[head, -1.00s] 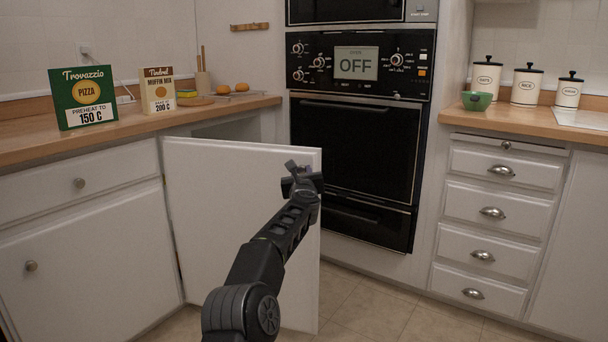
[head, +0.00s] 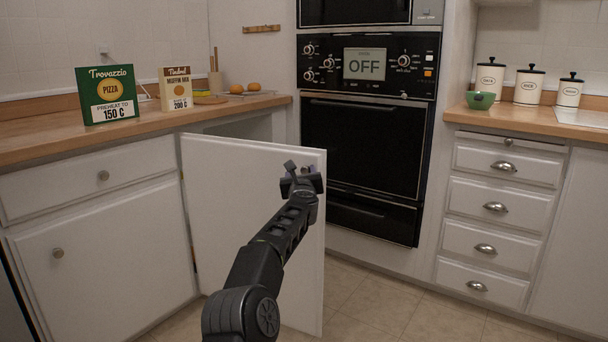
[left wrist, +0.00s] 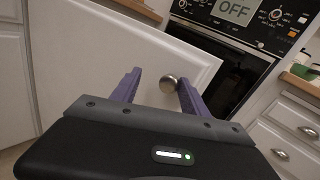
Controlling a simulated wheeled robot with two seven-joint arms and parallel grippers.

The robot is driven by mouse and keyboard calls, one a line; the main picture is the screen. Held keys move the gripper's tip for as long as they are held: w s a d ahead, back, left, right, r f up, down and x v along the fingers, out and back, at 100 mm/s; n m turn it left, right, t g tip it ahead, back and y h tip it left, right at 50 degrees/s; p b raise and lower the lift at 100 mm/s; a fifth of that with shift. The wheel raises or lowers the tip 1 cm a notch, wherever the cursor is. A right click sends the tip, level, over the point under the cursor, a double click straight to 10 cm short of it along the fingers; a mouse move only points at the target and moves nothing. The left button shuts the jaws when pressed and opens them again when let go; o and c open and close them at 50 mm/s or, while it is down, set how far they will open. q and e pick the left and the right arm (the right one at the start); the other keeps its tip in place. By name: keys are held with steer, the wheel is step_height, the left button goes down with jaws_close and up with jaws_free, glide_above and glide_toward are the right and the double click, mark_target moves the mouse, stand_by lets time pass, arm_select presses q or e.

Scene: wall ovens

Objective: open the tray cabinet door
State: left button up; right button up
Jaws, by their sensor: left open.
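The tray cabinet door (head: 245,210) is a white panel that stands swung out from the corner cabinet, left of the oven. A dark gap into the cabinet shows above its top edge. My left gripper (head: 302,170) is at the upper right part of the door, near its free edge. In the left wrist view the door (left wrist: 110,60) fills the left side, and its round metal knob (left wrist: 168,83) lies between the two purple fingers of the left gripper (left wrist: 158,88). The fingers are apart, with space beside the knob. My right gripper is not in view.
The black wall oven (head: 362,145) stands right of the door. White drawers (head: 497,208) with cup handles are farther right. A closed cabinet (head: 105,255) is on the left. Tiled floor (head: 380,300) is clear before the oven.

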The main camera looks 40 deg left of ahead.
arm_select(q)
steer(key=shift+o, duration=0.4)
steer(key=shift+s+a+r, duration=0.1)
steer(key=b+v, duration=0.4)
steer(key=v, duration=0.3)
steer(key=shift+s+d+b, duration=0.2)
steer(key=shift+d+b, duration=0.15)
steer(key=shift+d, duration=0.05)
stand_by(0.7)
